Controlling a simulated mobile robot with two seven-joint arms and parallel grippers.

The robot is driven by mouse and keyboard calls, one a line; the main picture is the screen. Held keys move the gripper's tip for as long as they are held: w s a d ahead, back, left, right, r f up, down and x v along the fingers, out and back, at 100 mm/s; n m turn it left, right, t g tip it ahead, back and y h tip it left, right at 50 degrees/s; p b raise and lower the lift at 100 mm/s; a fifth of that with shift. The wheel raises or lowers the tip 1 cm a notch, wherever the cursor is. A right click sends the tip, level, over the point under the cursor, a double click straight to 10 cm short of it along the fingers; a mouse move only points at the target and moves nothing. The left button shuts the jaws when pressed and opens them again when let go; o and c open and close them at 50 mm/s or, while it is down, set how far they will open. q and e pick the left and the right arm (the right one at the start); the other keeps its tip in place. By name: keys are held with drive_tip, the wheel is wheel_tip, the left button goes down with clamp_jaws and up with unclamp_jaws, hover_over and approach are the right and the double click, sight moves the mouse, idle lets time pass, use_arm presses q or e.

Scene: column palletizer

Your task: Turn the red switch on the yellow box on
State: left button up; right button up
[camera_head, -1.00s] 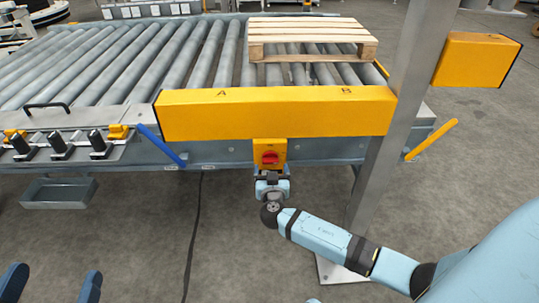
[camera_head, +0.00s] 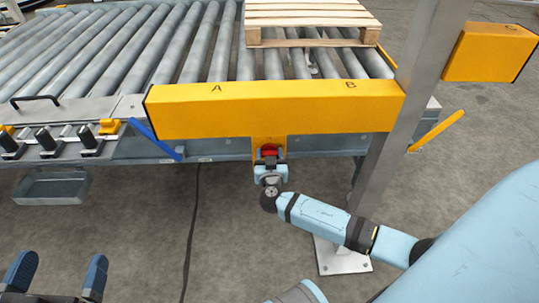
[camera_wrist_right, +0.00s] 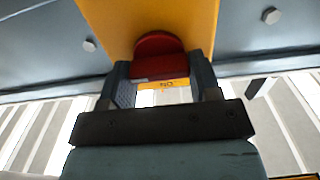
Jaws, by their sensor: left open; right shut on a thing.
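The yellow box (camera_head: 258,143) hangs on the front of the conveyor frame, below the long yellow beam. Its red switch (camera_head: 269,151) faces me, partly hidden by my right gripper (camera_head: 269,160). In the right wrist view, the red switch (camera_wrist_right: 158,55) sits between the two fingers of my right gripper (camera_wrist_right: 160,80), which is shut on it. The yellow box (camera_wrist_right: 200,22) shows behind it. My left gripper (camera_head: 57,275) is open and empty at the lower left, over the floor and away from the box.
A long yellow beam (camera_head: 275,110) marked A and B runs above the box. A grey post (camera_head: 405,120) stands to the right. A wooden pallet (camera_head: 310,15) lies on the roller conveyor (camera_head: 140,45). A blue bar (camera_head: 155,140) sticks out at left.

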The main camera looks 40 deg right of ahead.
drive_tip(key=shift+c, duration=1.4)
